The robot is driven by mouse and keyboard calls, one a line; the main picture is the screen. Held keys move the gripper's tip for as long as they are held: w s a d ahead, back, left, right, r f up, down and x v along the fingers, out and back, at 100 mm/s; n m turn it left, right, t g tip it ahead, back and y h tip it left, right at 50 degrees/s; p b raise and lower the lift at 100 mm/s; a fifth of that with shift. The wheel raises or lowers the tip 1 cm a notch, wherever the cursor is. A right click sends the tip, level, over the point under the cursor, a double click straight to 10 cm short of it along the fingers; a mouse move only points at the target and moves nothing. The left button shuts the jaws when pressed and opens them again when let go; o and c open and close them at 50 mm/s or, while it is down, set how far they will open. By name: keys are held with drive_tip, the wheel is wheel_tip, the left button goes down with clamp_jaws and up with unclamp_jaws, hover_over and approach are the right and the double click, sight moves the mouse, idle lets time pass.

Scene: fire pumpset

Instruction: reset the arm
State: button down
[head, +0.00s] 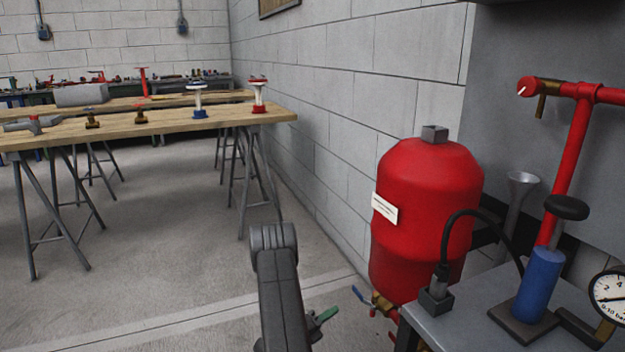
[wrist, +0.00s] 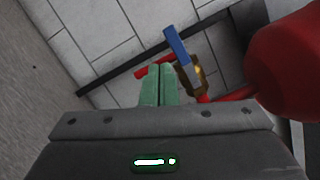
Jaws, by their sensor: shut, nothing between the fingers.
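My arm rises at the bottom middle of the head view, in front of the concrete floor. My gripper (head: 327,314) shows there as a small green fingertip beside the arm, left of the red tank (head: 425,215). In the wrist view my gripper (wrist: 159,72) has its two green fingers together, with nothing between them. A brass valve with a blue lever handle (wrist: 178,46) is just beyond and to the right of the fingertips. The blue handle also shows in the head view (head: 362,297), low at the tank's left side. I cannot tell whether the fingers touch the valve.
A grey bench (head: 470,325) with a blue cylinder (head: 540,285) and a pressure gauge (head: 608,297) stands at the right. A red pipe (head: 570,150) rises behind it. A wooden trestle table (head: 150,122) with fittings is at the back left. Open floor (head: 170,260) lies left of my arm.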

drive_tip(key=b+x, duration=0.1)
drive_tip(key=x, duration=0.6)
drive_tip(key=shift+w+d+b, duration=0.25)
drive_tip(key=shift+d+b, duration=0.05)
drive_tip(key=shift+b, duration=0.05)
drive_tip(key=shift+s+a+r, duration=0.1)
